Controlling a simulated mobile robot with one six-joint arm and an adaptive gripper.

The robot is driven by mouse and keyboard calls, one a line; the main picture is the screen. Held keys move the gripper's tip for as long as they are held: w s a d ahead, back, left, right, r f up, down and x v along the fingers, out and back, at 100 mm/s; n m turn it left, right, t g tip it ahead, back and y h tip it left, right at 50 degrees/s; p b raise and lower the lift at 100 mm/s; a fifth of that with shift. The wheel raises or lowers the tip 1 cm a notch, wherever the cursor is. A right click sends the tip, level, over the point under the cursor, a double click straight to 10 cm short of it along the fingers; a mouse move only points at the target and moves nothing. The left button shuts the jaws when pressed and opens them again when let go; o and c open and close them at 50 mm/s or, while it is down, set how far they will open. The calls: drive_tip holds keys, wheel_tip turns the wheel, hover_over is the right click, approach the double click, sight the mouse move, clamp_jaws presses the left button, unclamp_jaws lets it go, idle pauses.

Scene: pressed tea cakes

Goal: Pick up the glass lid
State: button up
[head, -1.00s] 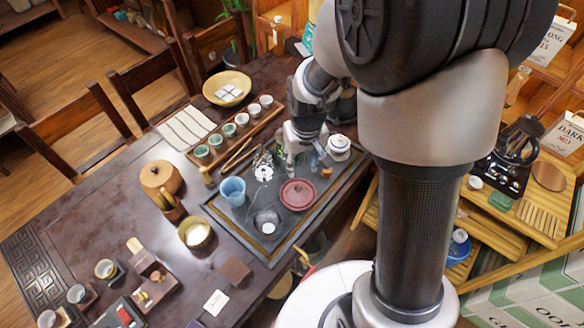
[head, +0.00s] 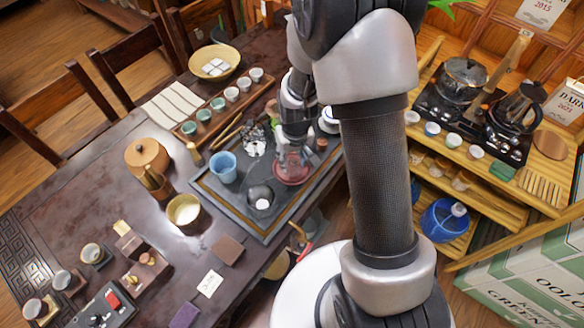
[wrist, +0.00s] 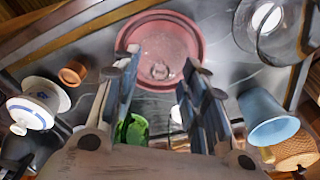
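A round red dish (head: 291,170) lies on the dark tea tray (head: 262,232). In the wrist view the red dish (wrist: 186,38) has a clear round shape with a small raised ring at its middle, which looks like the glass lid (wrist: 160,70); its outline is hard to make out. My gripper (wrist: 160,73) is open, its fingers apart on either side of the ring and nothing visibly held. In the head view my gripper (head: 291,150) is just over the red dish and partly covers it.
A blue cup (head: 223,168) and a glass vessel (head: 260,197) stand close by on the tray. The wrist view shows a white lidded bowl (wrist: 38,105), a small orange-brown cup (wrist: 72,73) and a green object (wrist: 137,130) near my fingers.

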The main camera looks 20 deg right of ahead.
drive_tip(key=shift+w+f, duration=0.1)
drive_tip(key=shift+f, duration=0.6)
drive_tip(key=shift+r, duration=0.1)
drive_tip(key=shift+c, duration=0.2)
clamp_jaws()
